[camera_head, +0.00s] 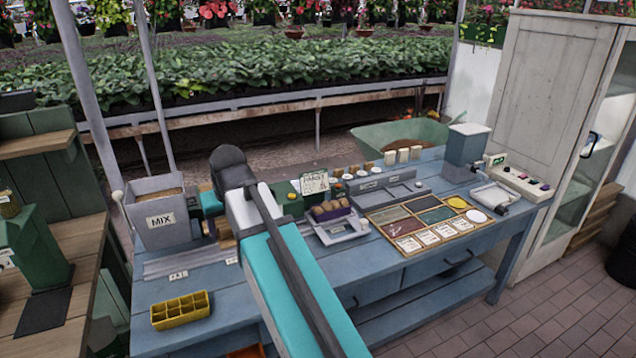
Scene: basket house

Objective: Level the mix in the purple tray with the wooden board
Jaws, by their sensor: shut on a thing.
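The purple tray (335,217) sits on a small grey scale (345,231) near the middle of the blue bench, just right of my arm. Brown mix stands in rounded heaps above its rim. My gripper (212,227) is at the left part of the bench, beside the mix bin, mostly hidden by my own arm. It is shut on what looks like the wooden board (226,241), of which only a small tan part shows. The gripper and board are left of the purple tray and apart from it.
A grey bin labelled MIX (160,222) stands at the bench's left. A yellow celled tray (180,311) lies at the front left. Right of the scale are a sectioned wooden case (426,222) and a blue-grey device (467,146). Small pots (390,157) line the back.

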